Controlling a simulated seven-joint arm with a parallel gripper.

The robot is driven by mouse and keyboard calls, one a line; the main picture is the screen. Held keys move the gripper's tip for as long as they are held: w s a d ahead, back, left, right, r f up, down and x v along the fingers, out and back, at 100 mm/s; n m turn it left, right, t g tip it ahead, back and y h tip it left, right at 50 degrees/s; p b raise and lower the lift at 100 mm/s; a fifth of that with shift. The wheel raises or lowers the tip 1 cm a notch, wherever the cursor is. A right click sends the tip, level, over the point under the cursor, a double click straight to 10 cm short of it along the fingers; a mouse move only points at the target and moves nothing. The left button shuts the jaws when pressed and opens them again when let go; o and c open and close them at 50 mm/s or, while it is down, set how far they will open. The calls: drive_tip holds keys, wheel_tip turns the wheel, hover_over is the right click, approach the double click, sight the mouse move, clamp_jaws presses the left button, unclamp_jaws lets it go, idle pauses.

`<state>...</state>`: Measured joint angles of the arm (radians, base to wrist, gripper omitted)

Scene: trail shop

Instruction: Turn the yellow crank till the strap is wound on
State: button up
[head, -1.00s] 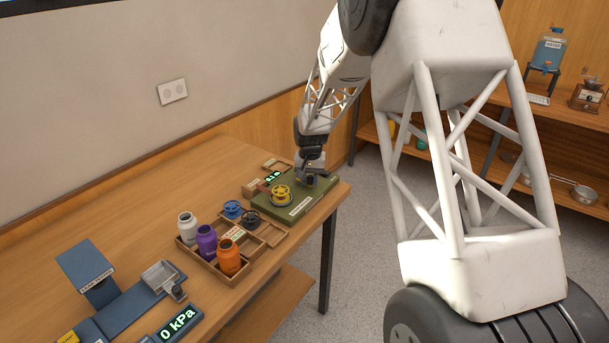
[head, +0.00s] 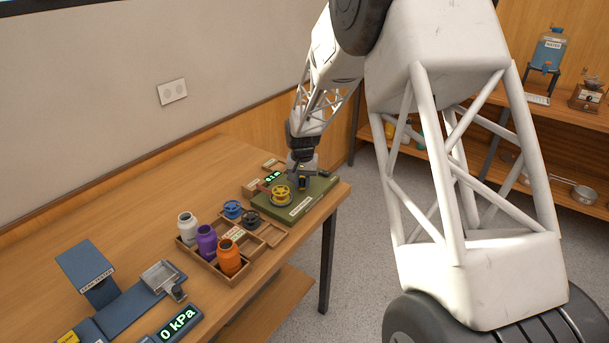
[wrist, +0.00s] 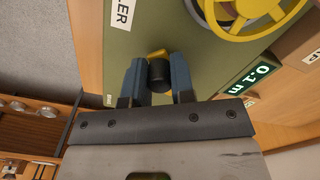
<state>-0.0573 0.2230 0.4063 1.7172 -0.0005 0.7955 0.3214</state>
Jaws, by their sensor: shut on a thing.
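The winder is a green base (head: 318,199) at the table's far right corner, with a yellow spool (head: 282,196) on it. In the wrist view the yellow spool (wrist: 262,18) is at the top right, partly cut off by the frame. My gripper (head: 303,180) is over the base, just right of the spool. In the wrist view my gripper (wrist: 157,82) has its two blue-grey fingers on either side of the crank's black knob (wrist: 159,72). A bit of the yellow crank (wrist: 156,54) shows behind the knob; the rest is hidden. I cannot make out the strap clearly.
A green-lit display (wrist: 257,76) beside the base seems to read 0.1 m. A wooden tray (head: 209,267) with bottles and blue and dark spools stands left of the base. A leak tester (head: 90,272) is at the near left.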

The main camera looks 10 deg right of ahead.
drive_tip(key=shift+s+a+f, duration=0.1)
drive_tip(key=shift+a+f, duration=0.3)
drive_tip(key=shift+a, duration=0.2)
drive_tip(key=shift+r, duration=0.15)
drive_tip(key=shift+a, duration=0.1)
drive_tip(key=shift+w+a+r, duration=0.1)
drive_tip(key=shift+w+a, duration=0.05)
drive_tip(key=shift+w, duration=0.1)
drive_tip(key=o, duration=0.3)
drive_tip(key=shift+w+a+r, duration=0.2)
drive_tip(key=shift+w+a, duration=0.35)
drive_tip(key=shift+a, duration=0.15)
drive_tip(key=shift+o, duration=0.2)
drive_tip(key=shift+w+r, duration=0.1)
drive_tip(key=shift+w, duration=0.05)
